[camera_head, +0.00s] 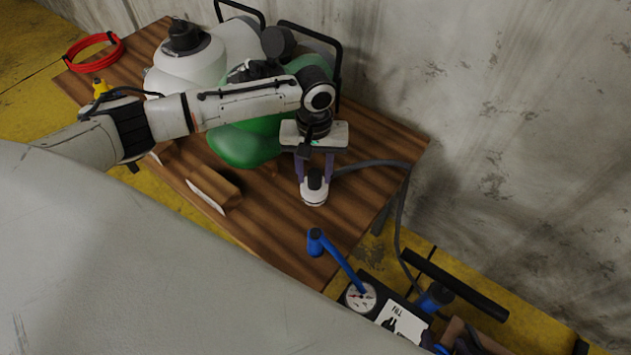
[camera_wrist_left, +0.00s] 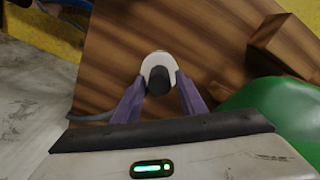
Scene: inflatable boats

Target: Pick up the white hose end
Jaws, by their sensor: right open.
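The white hose end (camera_head: 314,190) stands on the wooden table near its right end, with a black fitting on top. It also shows in the left wrist view (camera_wrist_left: 158,68). A grey hose (camera_head: 375,164) runs from it over the table's edge. My left gripper (camera_head: 315,180) points down over the hose end. Its purple fingers lie on opposite sides of the white part, with no clear gap in the wrist view. The hose end appears to rest on the table. My right gripper is not in view.
A pump with a gauge (camera_head: 361,297) stands low at the right. A large grey rounded surface (camera_head: 150,270) fills the front left. A concrete wall is behind.

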